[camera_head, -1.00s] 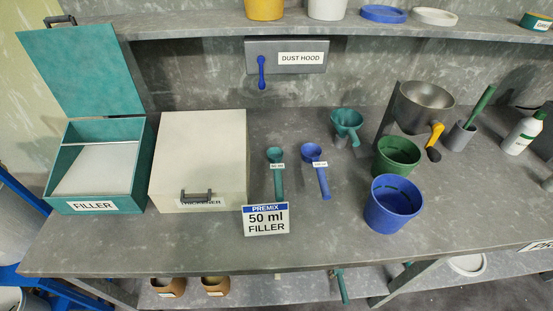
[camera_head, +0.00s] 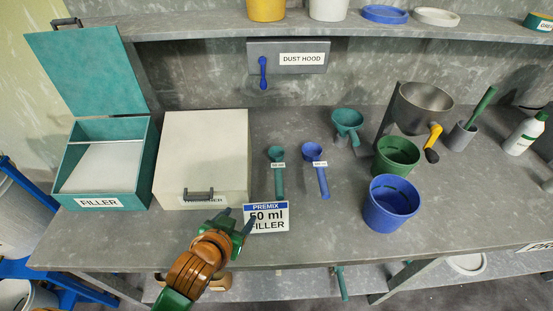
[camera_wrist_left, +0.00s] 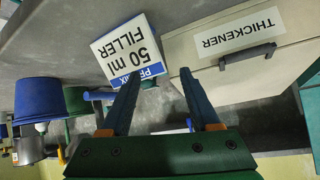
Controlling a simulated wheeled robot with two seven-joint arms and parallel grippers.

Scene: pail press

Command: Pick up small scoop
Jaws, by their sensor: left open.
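Two scoops lie on the grey bench. The teal scoop (camera_head: 278,178) has the slightly smaller bowl, and the blue scoop (camera_head: 320,180) lies to its right. Both handles point toward the front edge, and their small labels are too blurred to read. My left gripper (camera_head: 240,217) is open and empty at the bench's front edge, in front of the scoops and to their left. It overlaps the left side of the sign reading "PREMIX 50 ml FILLER" (camera_head: 268,217). In the left wrist view the open fingers (camera_wrist_left: 160,78) show beside that sign. My right gripper is out of view.
A closed white thickener box (camera_head: 203,150) and an open teal filler box (camera_head: 100,165) stand left of the scoops. A blue pail (camera_head: 392,205), a green pail (camera_head: 397,155) and a teal funnel-like cup (camera_head: 348,120) stand to the right.

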